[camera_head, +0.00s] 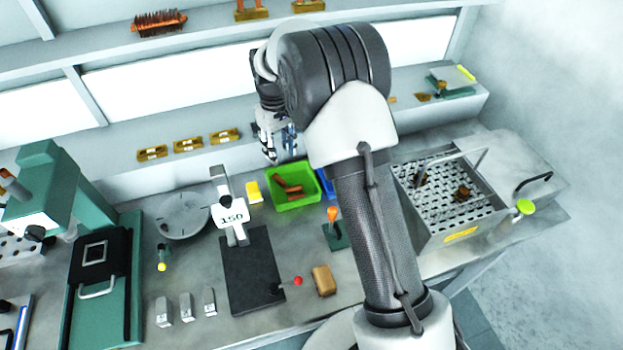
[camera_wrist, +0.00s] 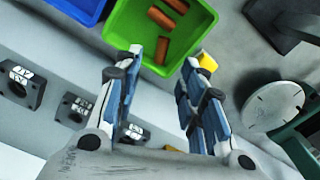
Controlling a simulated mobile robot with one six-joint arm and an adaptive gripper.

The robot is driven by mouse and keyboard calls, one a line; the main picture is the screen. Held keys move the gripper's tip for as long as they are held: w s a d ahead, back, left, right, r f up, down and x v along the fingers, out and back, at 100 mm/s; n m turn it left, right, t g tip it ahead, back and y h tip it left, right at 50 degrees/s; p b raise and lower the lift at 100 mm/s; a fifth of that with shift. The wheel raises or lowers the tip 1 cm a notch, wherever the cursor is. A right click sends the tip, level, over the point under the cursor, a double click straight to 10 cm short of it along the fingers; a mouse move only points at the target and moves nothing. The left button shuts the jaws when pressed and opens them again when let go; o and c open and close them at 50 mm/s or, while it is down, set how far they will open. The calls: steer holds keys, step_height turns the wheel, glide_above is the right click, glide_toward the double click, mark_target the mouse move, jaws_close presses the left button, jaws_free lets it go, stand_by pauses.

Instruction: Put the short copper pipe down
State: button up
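Copper pipes lie in the green bin (camera_head: 297,201). In the head view a copper pipe (camera_head: 291,188) shows there. In the wrist view the same bin (camera_wrist: 125,25) holds three short copper pipes: one (camera_wrist: 162,49) appears between my fingertips, and two (camera_wrist: 160,18) (camera_wrist: 175,5) lie farther in. My gripper (camera_head: 279,157) is above the back edge of the bin. In the wrist view my gripper (camera_wrist: 162,58) has its fingers apart, with a gap on both sides of the nearest pipe. I see no pipe held. I cannot tell which pipe the task names.
A blue bin (camera_wrist: 80,8) stands beside the green one. A yellow block (camera_head: 253,191), a round grey plate (camera_head: 184,215) and a black-based stand (camera_head: 252,270) are to the left. A perforated metal box (camera_head: 450,195) stands to the right. A ledge with brass-coloured blocks (camera_head: 188,145) runs behind.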

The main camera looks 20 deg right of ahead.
steer(key=s+d+r+m+t, duration=0.2)
steer(key=s+r, duration=1.3)
steer(key=r, duration=0.3)
steer(key=s+m+t, duration=0.2)
steer(key=s, duration=1.9)
steer(key=shift+s+d+r+t, duration=0.15)
steer(key=shift+d+r+t, duration=0.15)
steer(key=shift+d, duration=0.05)
steer(key=shift+f, duration=0.1)
step_height(320, 180, down, 3)
steer(key=b, duration=0.3)
